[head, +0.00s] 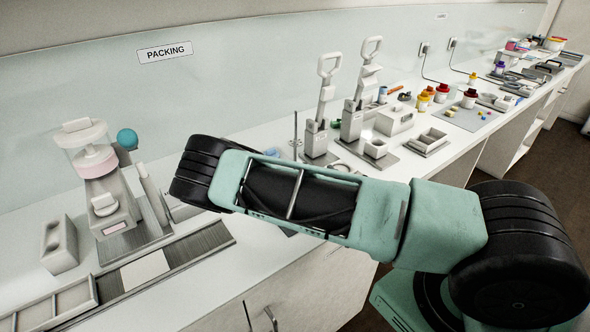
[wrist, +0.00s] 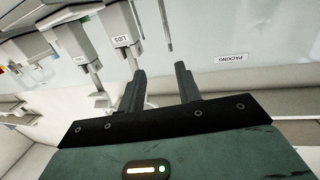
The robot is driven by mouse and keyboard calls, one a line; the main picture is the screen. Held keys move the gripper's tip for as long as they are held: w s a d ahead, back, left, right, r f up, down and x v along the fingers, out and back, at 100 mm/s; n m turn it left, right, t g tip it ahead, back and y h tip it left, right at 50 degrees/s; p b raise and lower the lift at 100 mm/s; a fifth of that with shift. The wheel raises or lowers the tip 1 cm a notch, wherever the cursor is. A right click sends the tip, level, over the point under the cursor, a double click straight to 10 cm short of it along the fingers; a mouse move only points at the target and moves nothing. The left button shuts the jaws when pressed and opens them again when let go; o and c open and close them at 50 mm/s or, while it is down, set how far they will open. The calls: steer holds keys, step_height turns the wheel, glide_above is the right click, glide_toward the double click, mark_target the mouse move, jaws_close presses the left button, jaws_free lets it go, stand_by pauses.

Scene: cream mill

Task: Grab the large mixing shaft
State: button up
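A thin grey upright rod (head: 295,128), which looks like the mixing shaft, shows behind my arm in the head view; its lower part is hidden there. In the wrist view, which is upside down, the rod (wrist: 164,25) comes in from the top edge. Its visible end lies just beyond my fingertips, roughly in line with the gap between them. My gripper (wrist: 160,78) is open, with nothing between its fingers. In the head view the gripper is hidden behind my arm. I cannot tell the shaft's size against another, as no second one is clear.
Two lever presses (head: 318,130) (head: 353,115) stand right of the rod, close by. A grey machine (head: 110,200) with a teal knob stands at the left. A three-part tray (head: 48,303) lies front left. The wall with the PACKING sign (head: 165,52) is behind the counter.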

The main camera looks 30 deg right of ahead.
steer(key=w+d+b, duration=0.1)
steer(key=w+b, duration=0.6)
steer(key=w, duration=1)
steer(key=shift+r+n+y, duration=0.3)
steer(key=shift+n+y, duration=0.1)
steer(key=shift+w, duration=0.1)
jaws_close()
stand_by(0.3)
